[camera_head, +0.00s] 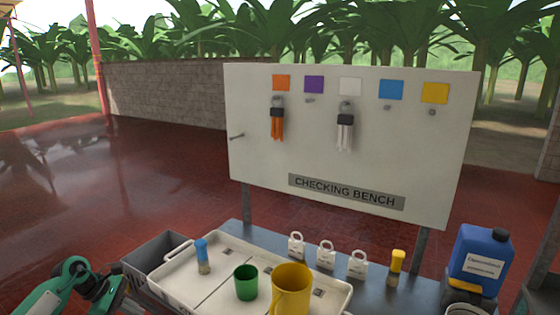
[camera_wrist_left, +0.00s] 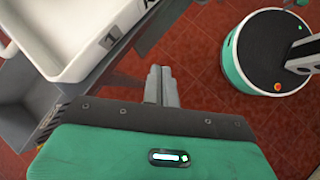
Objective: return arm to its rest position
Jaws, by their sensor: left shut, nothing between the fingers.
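My left gripper (camera_wrist_left: 161,86) shows in the left wrist view with its two grey fingers together and nothing between them. It is over the red tiled floor, beside the edge of the bench and apart from the tray. In the head view my green and dark left arm comes in at the bottom left corner, low beside a grey crate (camera_head: 152,258). The fingertips cannot be made out there. My right gripper is not in view.
A white tray (camera_head: 219,243) on the bench holds a green cup, a yellow jug and a blue-topped tube. The tray corner (camera_wrist_left: 88,70) is close to the left gripper. A white board (camera_head: 261,150) stands behind. Red floor (camera_head: 90,190) is free at left.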

